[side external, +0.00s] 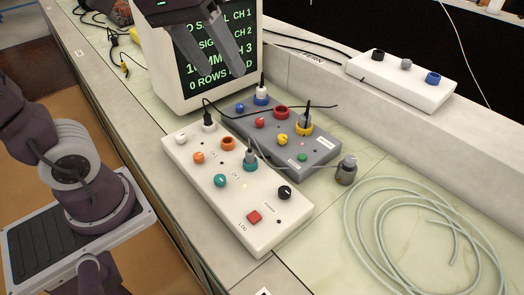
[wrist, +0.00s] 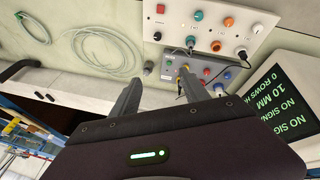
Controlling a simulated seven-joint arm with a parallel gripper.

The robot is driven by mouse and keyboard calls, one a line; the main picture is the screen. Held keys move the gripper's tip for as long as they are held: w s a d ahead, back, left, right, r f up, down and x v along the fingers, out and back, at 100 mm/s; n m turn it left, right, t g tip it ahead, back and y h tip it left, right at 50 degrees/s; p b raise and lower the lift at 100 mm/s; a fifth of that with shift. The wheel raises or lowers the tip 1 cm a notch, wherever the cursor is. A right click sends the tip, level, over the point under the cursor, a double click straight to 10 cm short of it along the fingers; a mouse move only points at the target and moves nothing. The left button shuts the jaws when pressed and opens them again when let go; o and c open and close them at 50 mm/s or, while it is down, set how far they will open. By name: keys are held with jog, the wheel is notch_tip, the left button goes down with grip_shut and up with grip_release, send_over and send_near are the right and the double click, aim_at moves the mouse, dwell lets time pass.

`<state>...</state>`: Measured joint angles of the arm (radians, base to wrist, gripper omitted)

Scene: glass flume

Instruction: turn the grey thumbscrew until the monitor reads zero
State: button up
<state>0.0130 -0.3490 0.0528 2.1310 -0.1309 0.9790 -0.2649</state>
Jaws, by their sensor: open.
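The monitor (side external: 160,65) stands at the back left in the side view; partly covered lines on its green-lettered screen read no signal, 10 MM CH 3 and 0 ROWS. It also shows at the right of the wrist view (wrist: 282,100). A small grey fitting (side external: 347,172) with a cable stands right of the boxes, also in the wrist view (wrist: 148,67). A grey knob (side external: 406,63) is on the white box at the back. I cannot tell which is the thumbscrew. My gripper (side external: 222,86) is open and empty, in front of the screen in the side view; its fingers (wrist: 160,78) are apart.
A white box (side external: 180,175) with coloured knobs, sockets and a red button lies in front of a grey box (side external: 320,158) with plugged cables. The small white box (side external: 430,92) sits on the back ledge. Coiled clear tubing (side external: 352,235) covers the right bench.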

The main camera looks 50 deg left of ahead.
jog(key=s+a+f+m+t+y, duration=0.1)
jog(key=s+f+m, duration=0.3)
jog(key=s, duration=0.6)
jog(key=shift+a+f, duration=0.25)
jog(key=shift+f, duration=0.3)
dwell(1.1)
